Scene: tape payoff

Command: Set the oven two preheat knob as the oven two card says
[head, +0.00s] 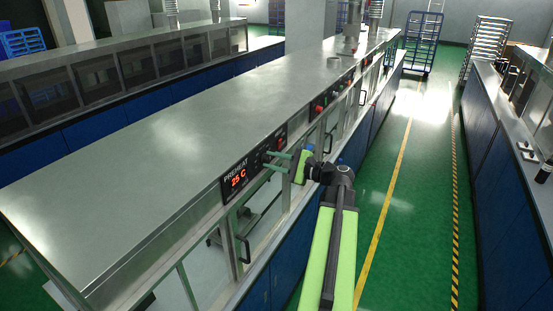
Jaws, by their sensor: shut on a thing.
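A black panel marked PREHEAT (237,177) sits on the front edge of the long steel counter, with a red display reading about 25 °C. A small dark preheat knob (265,157) is at its right end, mostly hidden by my fingers. My gripper (269,161) reaches in from the right, its two green fingers shut on the knob. The knob's pointer and scale cannot be made out. No readable oven card shows, and I cannot read an oven number here.
More panels with red knobs (319,108) run along the same counter edge farther back. Door handles (245,250) stick out below. The green aisle floor (415,190) on the right is clear, with a rack (487,48) at its far end.

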